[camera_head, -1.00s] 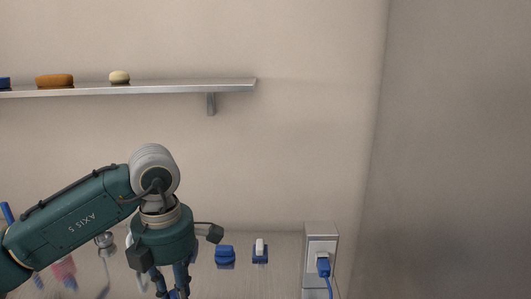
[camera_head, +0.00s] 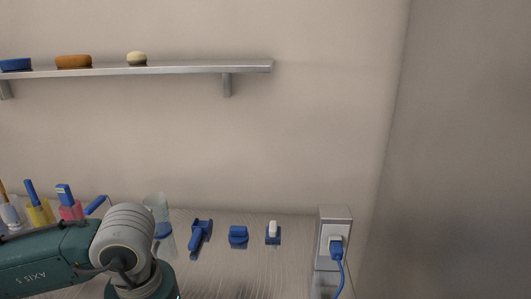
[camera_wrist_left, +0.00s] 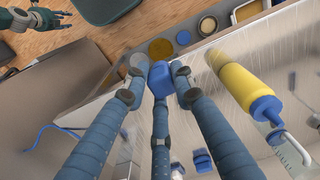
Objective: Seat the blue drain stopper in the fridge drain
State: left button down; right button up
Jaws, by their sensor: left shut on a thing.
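In the left wrist view, the fingers of my left gripper (camera_wrist_left: 160,82) are closed around a small blue block-like piece (camera_wrist_left: 160,76). It may be the blue drain stopper; its underside is hidden. In the head view only my left arm shows at the bottom left, and the gripper is below the frame. My right gripper (camera_wrist_left: 36,18) shows at the top left of the left wrist view, its fingers spread, empty and far from the blue piece. I cannot identify the fridge drain; several round discs, one yellow (camera_wrist_left: 161,48), lie beyond the fingertips.
A yellow bottle with a blue cap (camera_wrist_left: 245,88) lies close right of the fingers. On the counter, a clear glass (camera_head: 156,208) and blue items (camera_head: 238,236) stand near a socket box (camera_head: 333,232) with a blue plug. A shelf (camera_head: 180,68) crosses the wall.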

pick_arm(q)
jog(key=shift+s, duration=0.1)
jog(key=shift+w+r+n, duration=0.1)
jog(key=shift+w+n, duration=0.25)
jog(key=shift+n, duration=0.05)
jog(key=w+d+r+n, duration=0.2)
jog(key=w+r+n, duration=0.2)
jog(key=n, duration=1.2)
jog(key=w+d+r+n, duration=0.2)
jog(key=w+r+n, duration=0.3)
jog(key=w+n, duration=0.4)
jog(key=n, duration=0.6)
jog(key=shift+w+r+n, duration=0.15)
jog(key=shift+w+n, duration=0.15)
jog(key=shift+n, duration=0.1)
jog(key=shift+d, duration=0.1)
